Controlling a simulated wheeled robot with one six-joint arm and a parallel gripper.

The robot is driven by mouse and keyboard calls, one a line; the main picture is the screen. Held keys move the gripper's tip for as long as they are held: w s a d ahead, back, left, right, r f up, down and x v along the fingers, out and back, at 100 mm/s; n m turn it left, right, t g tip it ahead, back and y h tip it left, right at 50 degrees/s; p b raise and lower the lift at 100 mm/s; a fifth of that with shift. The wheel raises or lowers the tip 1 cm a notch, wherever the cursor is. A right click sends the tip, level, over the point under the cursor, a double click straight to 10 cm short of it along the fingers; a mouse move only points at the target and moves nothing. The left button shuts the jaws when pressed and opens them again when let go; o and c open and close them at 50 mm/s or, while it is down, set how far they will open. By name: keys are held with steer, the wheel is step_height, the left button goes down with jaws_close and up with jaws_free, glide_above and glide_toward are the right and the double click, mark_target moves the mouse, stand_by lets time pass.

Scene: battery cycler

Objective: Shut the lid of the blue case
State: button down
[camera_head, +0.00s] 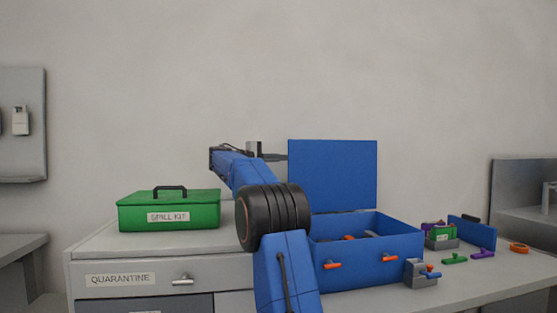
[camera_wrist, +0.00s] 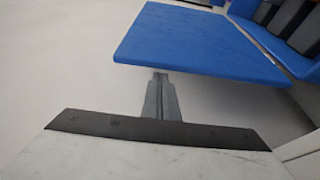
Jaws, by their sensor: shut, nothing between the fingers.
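The blue case (camera_head: 385,247) stands on the worktop with its lid (camera_head: 333,175) open and upright at the back. Two orange latches, a left one (camera_head: 332,265) and a right one (camera_head: 389,258), are on its front. My gripper (camera_head: 281,157) is level with the upper part of the lid, beside its left edge; whether its tips reach behind the lid is hidden. In the wrist view my gripper (camera_wrist: 160,76) is shut and empty, its tips close to the near edge of the lid (camera_wrist: 195,40). Contact cannot be told. Part of the case interior (camera_wrist: 285,18) shows at upper right.
A green spill kit box (camera_head: 170,213) sits left of my arm on the grey drawer cabinet. Right of the case are a small grey block (camera_head: 416,272), several coloured clips, and a small open container (camera_head: 441,238) with a blue panel. A plain wall is behind.

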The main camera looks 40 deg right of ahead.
steer(key=shift+s+a, duration=0.15)
stand_by(0.3)
steer(key=s+a+f+m+h, duration=0.1)
steer(key=s+a+f+m, duration=0.1)
steer(key=s+a, duration=0.4)
steer(key=shift+s+a+m, duration=0.15)
steer(key=shift+s+m, duration=0.35)
steer(key=shift+s, duration=1.7)
steer(key=shift+f, duration=0.1)
steer(key=shift+a, duration=0.1)
steer(key=v, duration=0.7)
